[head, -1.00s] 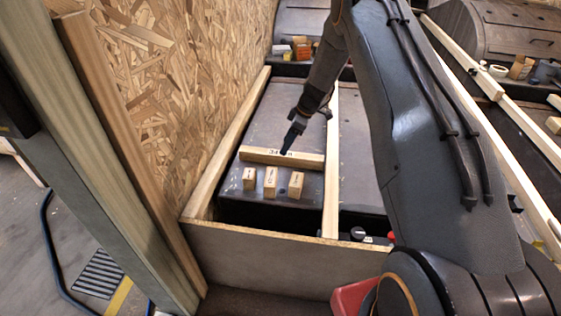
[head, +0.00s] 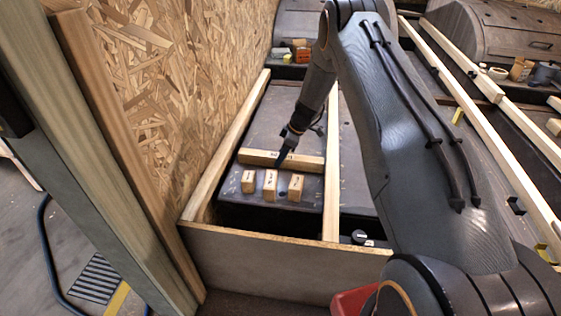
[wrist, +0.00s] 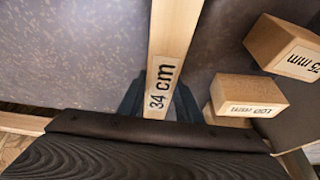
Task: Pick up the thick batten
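A pale wooden batten (head: 255,157) marked "34 cm" lies crosswise on the dark top of the wheel arch, behind three small wood blocks. My gripper (head: 281,164) is down at the right half of this batten. In the wrist view the batten (wrist: 172,35) runs between my two fingers (wrist: 160,103), one on each side of it near the label. The fingers look open around it; whether they touch its sides I cannot tell. My gripper hides part of the batten and its label in the head view.
Three small wood blocks (head: 270,183) stand just in front of the batten; two of them (wrist: 248,100) show close beside my right finger. Long wood rails (head: 331,200) and (head: 232,140) bound the arch, with a chipboard wall (head: 190,70) at left.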

